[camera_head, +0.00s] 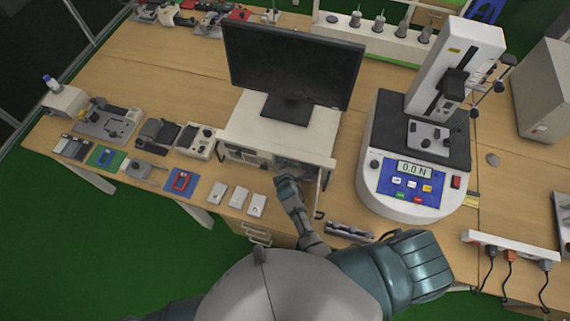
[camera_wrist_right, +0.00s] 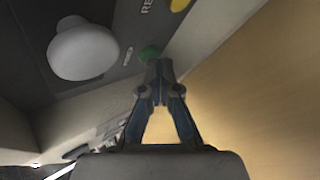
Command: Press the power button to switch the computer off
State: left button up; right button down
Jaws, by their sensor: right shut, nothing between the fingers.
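The computer (camera_head: 235,130) is a pale beige case lying flat on the wooden bench, with a dark-screened monitor (camera_head: 290,65) on top. My right gripper (camera_head: 284,179) is at the right part of the case's front. In the right wrist view its fingers (camera_wrist_right: 159,68) are shut with nothing between them. The tips are right by a small round green button (camera_wrist_right: 149,53) on a dark panel; I cannot tell whether they touch it. A yellow button (camera_wrist_right: 179,4) and a big white knob (camera_wrist_right: 82,48) are on the same panel. My left gripper is not in view.
A force tester (camera_head: 415,170) reading 0.0 N stands to the right. Small devices and fixtures, such as a blue mat with a red part (camera_head: 181,182), lie to the left. A power strip (camera_head: 510,246) with plugs is at the right front edge.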

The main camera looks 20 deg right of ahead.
jog(key=shift+d, duration=0.1)
dwell(0.3)
jog(key=shift+s+a+p, duration=0.25)
jog(key=shift+s+p, duration=0.15)
jog(key=shift+s, duration=0.05)
jog(key=shift+s+a+p, duration=0.15)
jog(key=shift+s+a, duration=0.4)
jog(key=shift+s, duration=0.25)
jog(key=shift+s+a+p, duration=0.15)
jog(key=shift+s+a, duration=0.45)
jog(key=shift+s, duration=0.25)
jog(key=shift+s+a+p, duration=0.15)
jog(key=shift+s+a, duration=0.4)
jog(key=shift+s, duration=0.25)
